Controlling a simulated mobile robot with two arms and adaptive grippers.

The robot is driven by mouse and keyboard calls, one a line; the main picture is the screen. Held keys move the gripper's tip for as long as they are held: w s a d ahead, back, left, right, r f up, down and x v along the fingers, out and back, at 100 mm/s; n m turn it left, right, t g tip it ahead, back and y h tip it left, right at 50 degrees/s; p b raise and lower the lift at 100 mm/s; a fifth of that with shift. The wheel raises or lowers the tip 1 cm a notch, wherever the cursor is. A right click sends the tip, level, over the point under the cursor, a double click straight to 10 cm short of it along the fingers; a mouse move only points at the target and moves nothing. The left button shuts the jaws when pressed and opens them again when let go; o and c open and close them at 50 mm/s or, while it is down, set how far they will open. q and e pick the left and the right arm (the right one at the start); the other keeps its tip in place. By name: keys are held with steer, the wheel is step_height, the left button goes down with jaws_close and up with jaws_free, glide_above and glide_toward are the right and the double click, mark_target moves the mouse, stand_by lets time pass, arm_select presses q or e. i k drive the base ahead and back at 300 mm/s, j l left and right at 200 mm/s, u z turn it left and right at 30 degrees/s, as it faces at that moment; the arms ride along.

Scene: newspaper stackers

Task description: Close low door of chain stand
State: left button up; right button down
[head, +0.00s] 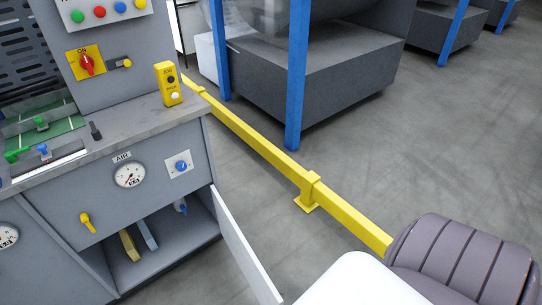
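The chain stand appears to be the grey cabinet (70,192) at left, with gauges and knobs on its front. Its low compartment (187,247) is open. The low door (245,255) is a thin pale panel at the right side of this opening. It stands swung out toward the front, and its lower end runs out of the picture. A yellow piece (130,245) and a blue-grey piece (147,235) show inside the compartment. Neither gripper is in view. A white and dark ribbed part of my arm fills the bottom right, close to the door's right side.
A yellow floor rail (270,152) runs diagonally past the cabinet's right side. Behind it stand blue posts (297,75) and a large dark grey block (330,75). A yellow button box (168,84) stands on the countertop. Bare floor lies right of the rail.

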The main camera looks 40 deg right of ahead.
mark_target(262, 286)
steer(key=k+l+u, duration=0.1)
steer(key=l, duration=0.3)
steer(key=k+l, duration=0.15)
steer(key=l, duration=0.2)
steer(key=k+l+u, duration=0.15)
steer(key=l, duration=0.25)
steer(key=k+l, duration=0.1)
steer(key=l, duration=0.3)
steer(key=u, duration=0.05)
